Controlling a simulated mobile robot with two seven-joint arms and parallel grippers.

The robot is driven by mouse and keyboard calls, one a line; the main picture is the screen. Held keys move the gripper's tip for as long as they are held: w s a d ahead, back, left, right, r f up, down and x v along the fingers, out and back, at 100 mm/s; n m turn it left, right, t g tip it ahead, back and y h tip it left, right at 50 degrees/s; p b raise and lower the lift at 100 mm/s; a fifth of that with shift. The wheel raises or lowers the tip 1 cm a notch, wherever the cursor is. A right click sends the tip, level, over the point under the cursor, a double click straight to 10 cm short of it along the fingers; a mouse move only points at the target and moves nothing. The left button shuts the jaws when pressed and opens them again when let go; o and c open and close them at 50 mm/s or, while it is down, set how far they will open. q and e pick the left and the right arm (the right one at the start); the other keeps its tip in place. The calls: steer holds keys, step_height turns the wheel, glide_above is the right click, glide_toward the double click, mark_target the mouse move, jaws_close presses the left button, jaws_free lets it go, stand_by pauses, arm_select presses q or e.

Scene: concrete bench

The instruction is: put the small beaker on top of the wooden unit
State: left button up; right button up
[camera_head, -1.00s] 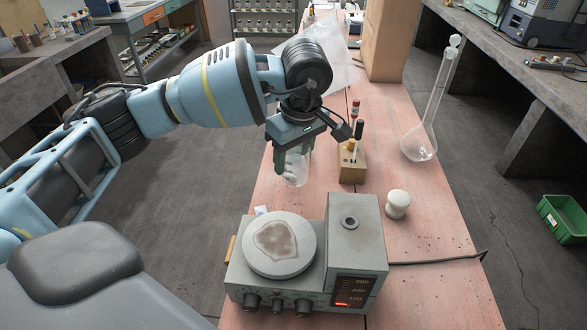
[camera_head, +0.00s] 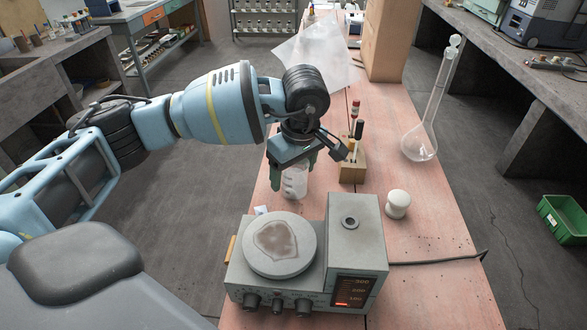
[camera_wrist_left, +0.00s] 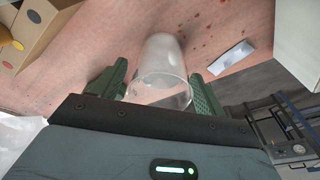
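The small clear glass beaker (camera_head: 295,184) is upright over the pink bench top, behind the hotplate; I cannot tell if its base touches the bench. My left gripper (camera_head: 293,172) points down with its green fingers on either side of the beaker, shut on it. In the left wrist view the beaker (camera_wrist_left: 162,72) sits between the two fingers (camera_wrist_left: 160,93), its rim towards the camera. The tall wooden unit (camera_head: 391,40) stands at the far right of the bench, its top cut off by the frame. My right gripper is not in view.
A grey hotplate (camera_head: 350,248) stands in front of the beaker. A small wooden block with tools (camera_head: 352,170), a white knob-like item (camera_head: 398,204) and a long-necked glass flask (camera_head: 421,145) stand to the right. A clear plastic sheet (camera_head: 315,55) lies behind.

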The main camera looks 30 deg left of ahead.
arm_select(q)
steer(key=shift+r, duration=0.5)
step_height(320, 180, up, 11)
steer(key=d, duration=0.1)
steer(key=shift+s+d+r, duration=0.15)
steer(key=shift+s+d, duration=0.15)
steer(key=shift+d, duration=0.05)
stand_by(1.1)
